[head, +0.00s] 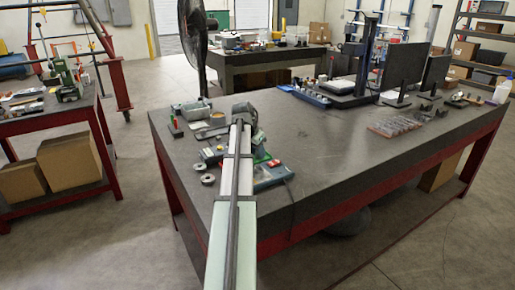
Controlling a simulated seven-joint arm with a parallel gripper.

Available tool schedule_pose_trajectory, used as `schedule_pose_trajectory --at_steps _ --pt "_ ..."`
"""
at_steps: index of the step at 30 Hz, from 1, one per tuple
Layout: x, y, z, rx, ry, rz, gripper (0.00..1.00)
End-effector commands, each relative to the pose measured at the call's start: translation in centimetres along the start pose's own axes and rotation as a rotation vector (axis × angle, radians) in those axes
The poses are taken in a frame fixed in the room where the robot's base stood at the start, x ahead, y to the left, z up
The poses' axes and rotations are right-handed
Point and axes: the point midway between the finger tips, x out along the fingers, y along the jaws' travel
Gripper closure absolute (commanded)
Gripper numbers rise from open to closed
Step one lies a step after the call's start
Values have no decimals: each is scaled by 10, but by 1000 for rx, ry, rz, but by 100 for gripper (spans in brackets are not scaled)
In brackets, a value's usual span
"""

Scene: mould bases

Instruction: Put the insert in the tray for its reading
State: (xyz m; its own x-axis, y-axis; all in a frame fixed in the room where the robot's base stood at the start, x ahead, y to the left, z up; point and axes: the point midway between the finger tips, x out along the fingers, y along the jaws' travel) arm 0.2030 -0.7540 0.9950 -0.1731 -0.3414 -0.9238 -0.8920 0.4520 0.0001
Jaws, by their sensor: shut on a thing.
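My arm reaches from the bottom of the head view over the near left part of the dark workbench (330,150). My gripper (243,112) is at its far end, small and dark, over a cluster of tools. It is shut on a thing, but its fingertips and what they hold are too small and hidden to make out. I cannot pick out the insert for certain. A grey open tray (190,112) stands just left of the gripper. A clear compartment tray (391,128) lies farther right. I cannot tell which tray is the task's.
Two grey rings (208,179) lie left of my arm. A blue-edged device (272,176) lies right of it, near the front edge. A blue bin of small parts (311,96), a stand (364,65) and monitors (403,68) are at the back right. The bench's middle is clear.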

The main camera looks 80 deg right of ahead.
Motion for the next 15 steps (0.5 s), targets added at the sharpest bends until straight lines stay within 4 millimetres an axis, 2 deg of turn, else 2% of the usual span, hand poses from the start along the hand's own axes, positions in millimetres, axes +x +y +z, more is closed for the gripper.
schedule_pose_trajectory --at_steps 8,9,15 --pt "1 0 0 0 0 0 100" --pt "1 0 0 0 0 0 68" --pt "1 0 0 0 0 0 49"
